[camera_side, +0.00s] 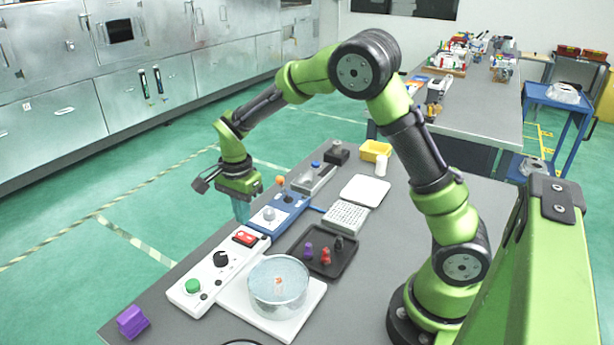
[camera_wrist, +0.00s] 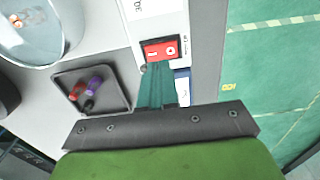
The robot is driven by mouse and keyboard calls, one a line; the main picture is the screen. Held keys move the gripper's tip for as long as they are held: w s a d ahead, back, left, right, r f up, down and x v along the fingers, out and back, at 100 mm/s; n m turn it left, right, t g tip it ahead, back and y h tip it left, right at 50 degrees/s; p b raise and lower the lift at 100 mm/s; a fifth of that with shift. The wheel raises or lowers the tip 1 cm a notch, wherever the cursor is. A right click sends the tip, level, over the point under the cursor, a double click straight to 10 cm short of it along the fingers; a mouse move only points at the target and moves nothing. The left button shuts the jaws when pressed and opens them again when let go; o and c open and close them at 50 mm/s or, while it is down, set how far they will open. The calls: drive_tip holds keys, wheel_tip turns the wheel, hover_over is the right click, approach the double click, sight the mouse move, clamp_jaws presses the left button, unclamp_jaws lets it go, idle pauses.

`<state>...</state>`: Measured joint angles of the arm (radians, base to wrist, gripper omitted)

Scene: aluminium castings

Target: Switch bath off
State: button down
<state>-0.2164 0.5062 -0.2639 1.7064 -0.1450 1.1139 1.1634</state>
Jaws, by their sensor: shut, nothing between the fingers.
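The bath is a round clear dish of liquid (camera_side: 278,284) on a white plate, with a small orange-red thing in it; part of it shows in the wrist view (camera_wrist: 30,30). Beside it is a white control box (camera_side: 205,282) with a green button, a black knob and a red rocker switch (camera_side: 245,238). The switch also shows in the wrist view (camera_wrist: 162,50), with two white marks; I cannot tell which side is pressed. My gripper (camera_side: 241,212) is shut and empty, its teal fingers (camera_wrist: 157,84) pointing down, appearing just short of the switch and apart from it.
A blue unit with knobs (camera_side: 277,212) stands beside the control box. A dark tray (camera_side: 322,258) holds purple, red and black pieces. A white well block (camera_side: 346,217), yellow bin (camera_side: 376,150) and purple block (camera_side: 132,321) are also on the grey bench.

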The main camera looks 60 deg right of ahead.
sight(250, 238)
wheel_tip(250, 238, up, 10)
idle(0.3)
drive_tip(key=shift+f, duration=0.15)
drive_tip(key=shift+s+d, duration=0.1)
drive_tip(key=shift+s, duration=0.5)
wheel_tip(250, 238, down, 14)
drive_tip(key=shift+f, duration=0.1)
idle(0.5)
